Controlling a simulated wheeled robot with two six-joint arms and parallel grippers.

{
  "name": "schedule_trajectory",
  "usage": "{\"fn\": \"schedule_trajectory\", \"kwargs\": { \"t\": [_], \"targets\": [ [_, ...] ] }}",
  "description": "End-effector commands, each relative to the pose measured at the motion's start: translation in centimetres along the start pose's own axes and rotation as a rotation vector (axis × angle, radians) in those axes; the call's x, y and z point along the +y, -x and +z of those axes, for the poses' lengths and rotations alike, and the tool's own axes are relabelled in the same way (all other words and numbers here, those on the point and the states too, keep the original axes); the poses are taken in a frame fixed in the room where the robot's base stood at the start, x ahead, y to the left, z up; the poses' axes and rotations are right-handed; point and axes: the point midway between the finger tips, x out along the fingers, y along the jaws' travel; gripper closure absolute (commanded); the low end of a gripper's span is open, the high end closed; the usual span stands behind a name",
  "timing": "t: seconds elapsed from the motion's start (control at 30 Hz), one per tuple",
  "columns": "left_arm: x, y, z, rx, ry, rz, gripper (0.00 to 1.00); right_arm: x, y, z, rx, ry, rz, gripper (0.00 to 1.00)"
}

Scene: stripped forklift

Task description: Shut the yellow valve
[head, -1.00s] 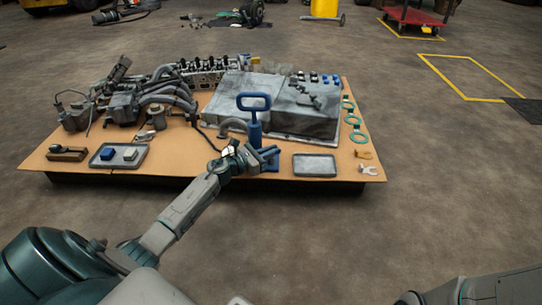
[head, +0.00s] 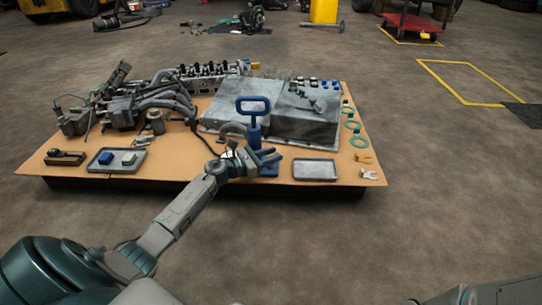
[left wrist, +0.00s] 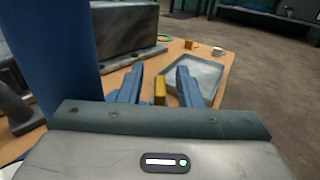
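The yellow valve (left wrist: 160,90) shows in the left wrist view as a small upright yellow piece between my left gripper's two blue fingers, with a gap on each side. In the head view I cannot make it out behind the gripper. A blue hand pump (head: 254,122) with a loop handle stands upright at the front of the table; its blue column (left wrist: 60,45) fills the left of the wrist view. My left gripper (head: 276,158) is open, low in front of the pump; its fingers (left wrist: 159,88) also show in the wrist view. My right gripper is out of view.
A grey tray (head: 315,170) lies right of the pump; another tray (head: 117,168) with small blocks lies left. Engine parts (head: 150,100) and a large grey casing (head: 275,105) fill the table's back. Green rings (head: 352,125) lie along the right edge.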

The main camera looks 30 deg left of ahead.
Motion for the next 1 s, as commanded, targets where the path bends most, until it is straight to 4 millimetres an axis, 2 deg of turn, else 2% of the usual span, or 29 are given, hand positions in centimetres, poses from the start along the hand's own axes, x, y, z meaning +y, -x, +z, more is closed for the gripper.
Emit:
{"fn": "schedule_trajectory", "kwargs": {
  "t": [0.17, 0.27, 0.7, 0.83, 1.0],
  "targets": [
    [0.0, 0.2, 0.0, 0.001, 0.0, -0.001, 0.68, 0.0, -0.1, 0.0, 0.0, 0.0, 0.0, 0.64],
    [0.0, 1.0, 0.0, 0.003, 0.0, 0.0, 0.68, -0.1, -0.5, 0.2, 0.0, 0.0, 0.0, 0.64],
    [0.0, 9.1, 0.1, 0.005, 0.002, -0.002, 0.68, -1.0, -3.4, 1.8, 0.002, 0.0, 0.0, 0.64],
    [0.0, 10.3, 0.1, 0.003, 0.001, -0.001, 0.68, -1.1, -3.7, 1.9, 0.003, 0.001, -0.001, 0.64],
    [0.0, 10.8, 0.0, 0.0, 0.0, -0.001, 0.68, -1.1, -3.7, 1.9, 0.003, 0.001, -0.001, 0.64]
  ]
}}
